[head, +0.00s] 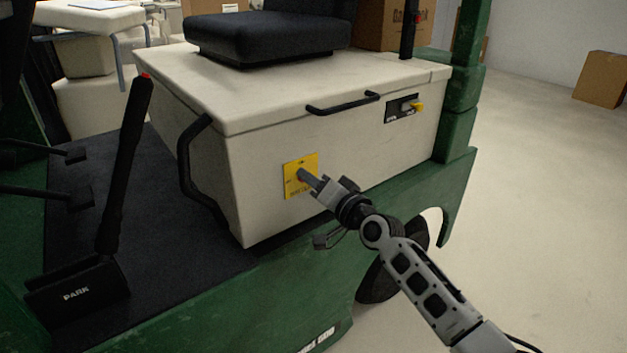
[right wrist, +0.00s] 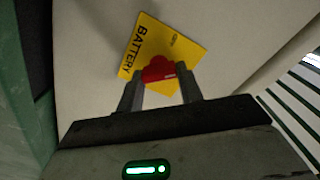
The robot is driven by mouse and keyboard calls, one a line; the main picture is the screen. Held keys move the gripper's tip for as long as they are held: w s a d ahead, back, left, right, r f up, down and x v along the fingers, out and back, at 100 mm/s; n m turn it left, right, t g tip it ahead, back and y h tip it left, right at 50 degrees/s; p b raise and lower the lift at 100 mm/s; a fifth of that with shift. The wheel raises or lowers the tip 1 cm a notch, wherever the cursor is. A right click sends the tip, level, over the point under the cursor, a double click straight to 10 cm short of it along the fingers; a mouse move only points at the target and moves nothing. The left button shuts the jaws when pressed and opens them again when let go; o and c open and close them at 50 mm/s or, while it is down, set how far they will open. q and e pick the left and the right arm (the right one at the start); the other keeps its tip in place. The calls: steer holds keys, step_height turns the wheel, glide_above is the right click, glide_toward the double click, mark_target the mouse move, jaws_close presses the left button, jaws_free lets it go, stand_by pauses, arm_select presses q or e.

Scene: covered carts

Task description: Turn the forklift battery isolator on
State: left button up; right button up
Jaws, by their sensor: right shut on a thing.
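The battery isolator has a yellow plate (head: 293,187) on the side of the forklift's cream battery box. In the right wrist view the plate (right wrist: 144,47) reads BATTERY and carries a red knob (right wrist: 159,69). My right gripper (head: 309,180) reaches the plate from the lower right. In the right wrist view its two fingers (right wrist: 160,90) stand on either side of the red knob and are shut on it. The knob is hidden by the gripper in the head view. My left gripper is not in view.
A black handle (head: 343,104) and a small dark panel with a yellow part (head: 404,108) are above the isolator. A second black handle (head: 195,172) curves at the box's left corner. A black PARK lever (head: 125,165) stands at left. Open floor (head: 540,200) lies at right.

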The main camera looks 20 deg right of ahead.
steer(key=m, duration=0.5)
steer(key=m+p, duration=0.1)
steer(key=m, duration=0.2)
steer(key=shift+f, duration=0.25)
stand_by(0.4)
steer(key=o, duration=1)
steer(key=shift+d, duration=0.1)
